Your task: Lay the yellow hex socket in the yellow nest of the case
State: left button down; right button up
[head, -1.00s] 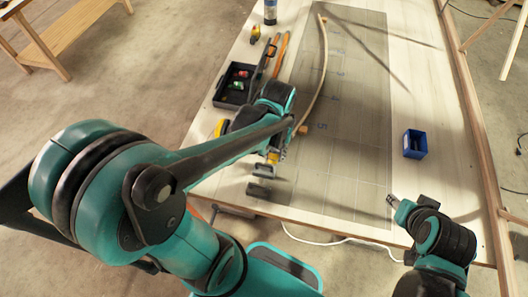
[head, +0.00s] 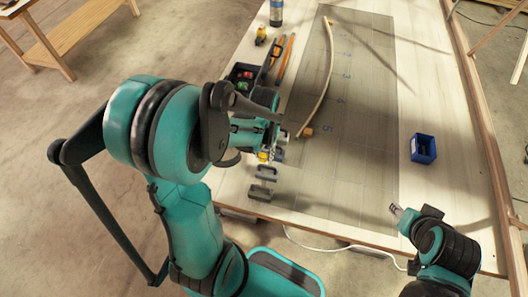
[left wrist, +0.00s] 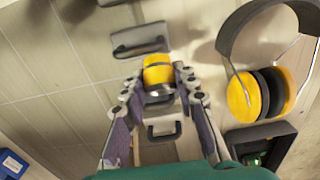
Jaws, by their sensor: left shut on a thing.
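The yellow hex socket (left wrist: 157,72), yellow with a grey metallic end, sits between the fingers of my left gripper (left wrist: 155,88) in the left wrist view. The gripper is shut on it, above the table. In the head view the yellow socket (head: 264,156) shows small below my left wrist. The open black case (head: 231,72) lies farther back on the table, partly hidden by my left arm, with red and green pieces showing. A corner of the case (left wrist: 285,132) shows at lower right in the left wrist view. I cannot make out its yellow nest. My right gripper (head: 395,209) is near the table's front; its fingers are unclear.
Two grey handled blocks (head: 261,193) stand near the front edge. Yellow earmuffs (left wrist: 260,95) lie beside the case. A blue bin (head: 423,148) is at right.

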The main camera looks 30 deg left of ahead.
pick_arm(q)
jog(key=shift+f+b, duration=0.55)
jog(key=c, duration=1.2)
grip_release()
jog(key=shift+r+p, duration=0.5)
notch_tip(320, 180, up, 12)
jog(key=p, duration=0.4)
jog(key=shift+s+d+r+m+t, duration=0.45)
jog(key=shift+s+d+r+t, duration=0.45)
jog(key=shift+d+t, duration=0.3)
jog(key=shift+s+d+r+m+t, duration=0.5)
jog(key=shift+s+d+r+t, duration=0.45)
jog(key=shift+d+t, duration=0.25)
jog(key=shift+s+d+r+m+t, duration=0.45)
jog(key=shift+s+d+r+t, duration=0.45)
jog(key=shift+d+t, duration=0.3)
